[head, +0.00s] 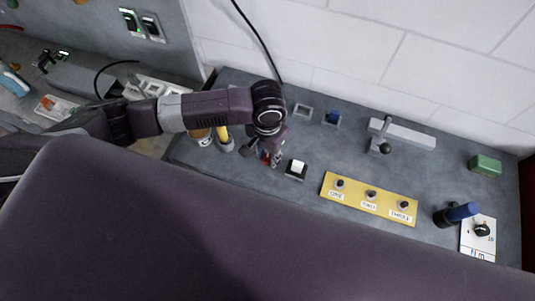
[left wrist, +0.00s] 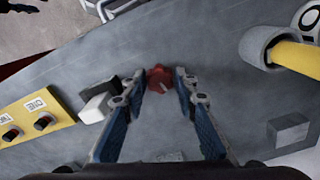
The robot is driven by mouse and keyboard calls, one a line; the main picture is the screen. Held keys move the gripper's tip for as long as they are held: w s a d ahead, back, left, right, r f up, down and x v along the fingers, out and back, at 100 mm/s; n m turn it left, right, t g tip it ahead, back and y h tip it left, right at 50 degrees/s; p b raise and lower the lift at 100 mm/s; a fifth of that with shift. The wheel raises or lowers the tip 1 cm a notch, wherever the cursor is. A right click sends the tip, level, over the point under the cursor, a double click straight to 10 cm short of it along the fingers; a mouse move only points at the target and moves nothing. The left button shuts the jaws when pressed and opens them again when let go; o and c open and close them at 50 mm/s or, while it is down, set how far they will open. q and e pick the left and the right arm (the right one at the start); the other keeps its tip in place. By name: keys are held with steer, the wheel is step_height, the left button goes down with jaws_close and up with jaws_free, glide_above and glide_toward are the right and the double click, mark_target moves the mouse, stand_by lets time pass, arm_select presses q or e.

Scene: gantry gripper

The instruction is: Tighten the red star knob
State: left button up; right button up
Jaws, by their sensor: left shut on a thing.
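The red star knob (left wrist: 160,75) shows in the left wrist view between the fingertips of my left gripper (left wrist: 158,88). It stands on the grey bench top. My left gripper is shut on the knob, a finger on each side. In the head view my left gripper (head: 272,158) points down at the bench, and only a small bit of red shows by its fingers. The knob's lower part is hard to make out. My right gripper is in neither view.
A white block switch (head: 296,169) sits just right of the gripper, then a yellow panel (head: 347,193) with three labelled knobs. A yellow handle in a grey holder (head: 225,146) stands close on the left. A lever (head: 383,140), green block (head: 485,165) and blue handle (head: 463,211) are farther right.

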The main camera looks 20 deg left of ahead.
arm_select(q)
steer(key=m, duration=0.5)
steer(key=shift+m, duration=0.3)
steer(key=m, duration=0.4)
steer(key=shift+w, duration=0.1)
steer(key=m, duration=0.5)
steer(key=shift+m, duration=0.4)
steer(key=m, duration=0.4)
steer(key=shift+m, duration=0.3)
steer(key=m, duration=0.4)
steer(key=shift+w+r+m, duration=0.1)
steer(key=shift+m, duration=0.2)
steer(key=m, duration=0.9)
steer(key=shift+m, duration=0.4)
steer(key=m, duration=0.4)
steer(key=shift+m, duration=0.4)
